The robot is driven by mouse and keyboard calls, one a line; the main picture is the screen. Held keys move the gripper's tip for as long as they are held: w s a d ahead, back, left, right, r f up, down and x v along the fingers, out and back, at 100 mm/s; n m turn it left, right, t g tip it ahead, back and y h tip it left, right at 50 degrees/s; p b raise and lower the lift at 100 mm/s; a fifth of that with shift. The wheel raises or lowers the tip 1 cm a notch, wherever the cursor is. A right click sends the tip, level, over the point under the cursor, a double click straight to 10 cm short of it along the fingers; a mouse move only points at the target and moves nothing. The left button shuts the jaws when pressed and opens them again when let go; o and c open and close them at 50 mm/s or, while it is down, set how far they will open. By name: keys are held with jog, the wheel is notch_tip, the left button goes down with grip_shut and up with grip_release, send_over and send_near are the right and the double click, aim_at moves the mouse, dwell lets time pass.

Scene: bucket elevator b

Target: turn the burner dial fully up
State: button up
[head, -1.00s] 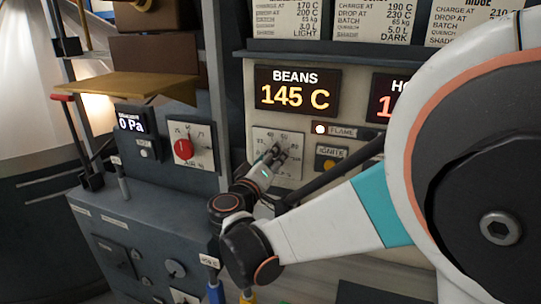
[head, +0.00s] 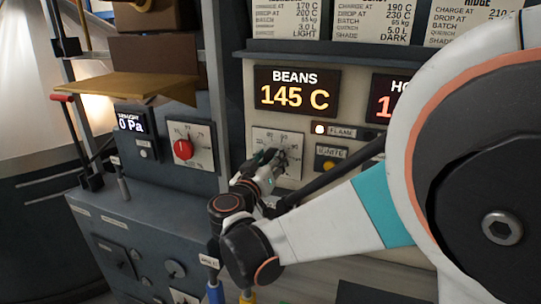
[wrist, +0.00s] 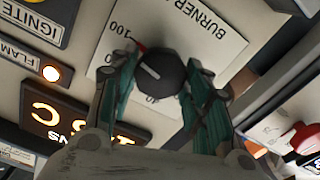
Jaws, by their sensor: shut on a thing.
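The burner dial is a black round knob (wrist: 162,74) with a white line on its face, on a white scale plate (wrist: 195,35) that reads upside down in the wrist view. A red tip shows at the knob's edge, close to the 100 mark. My gripper (head: 280,160) reaches the plate in the head view, where it mostly hides the knob. In the wrist view its two fingers (wrist: 160,80) are on either side of the knob and shut on it. Part of the scale is hidden behind the knob and fingers.
The lit flame lamp (head: 319,129) and the ignite button (head: 328,165) are just right of the dial. A beans display (head: 296,92) reads 145 C above. A red air dial (head: 184,149) is to the left, and a dark bar runs below right.

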jog(key=shift+f, duration=0.1)
jog(key=o, duration=1.1)
jog(key=shift+c, duration=0.2)
